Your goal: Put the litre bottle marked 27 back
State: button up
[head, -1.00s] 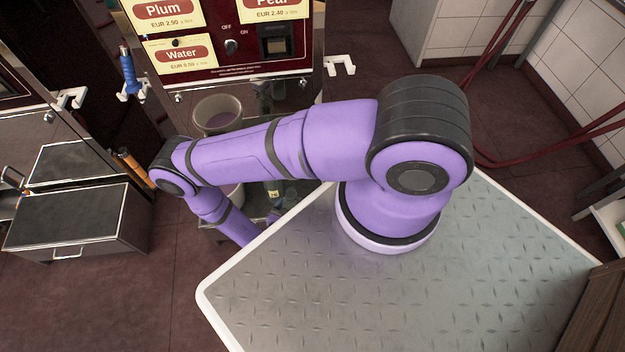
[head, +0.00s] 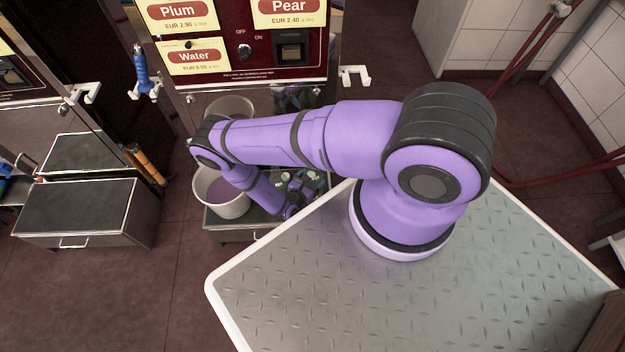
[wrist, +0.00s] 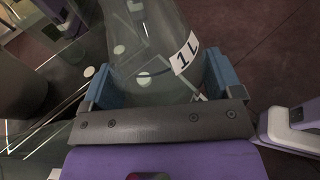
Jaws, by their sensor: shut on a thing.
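In the wrist view my gripper (wrist: 162,82) has its blue fingers on either side of a clear bottle (wrist: 150,35) and is shut on it. The bottle carries a white label reading "1 L"; no number 27 can be read on it. In the head view my gripper (head: 293,203) is a small dark shape at the end of my purple arm, low over the pump's grey tray (head: 225,219). The held bottle cannot be made out clearly there. I cannot tell whether its base touches anything.
The pump panel (head: 245,45) rises behind. A grey step box (head: 75,210) stands left.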

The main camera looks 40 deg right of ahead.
jog(key=shift+w+d, duration=0.35)
jog(key=shift+d, duration=0.15)
jog(key=shift+w+d+f, duration=0.15)
jog(key=shift+f, duration=0.45)
jog(key=shift+w+d+f, duration=0.1)
jog(key=shift+w+f, duration=0.05)
jog(key=shift+f, duration=0.5)
jog(key=shift+w+d+f, duration=0.15)
jog(key=shift+f, duration=0.45)
jog(key=o, duration=1.7)
jog(key=shift+a, duration=0.1)
jog(key=v, duration=1.2)
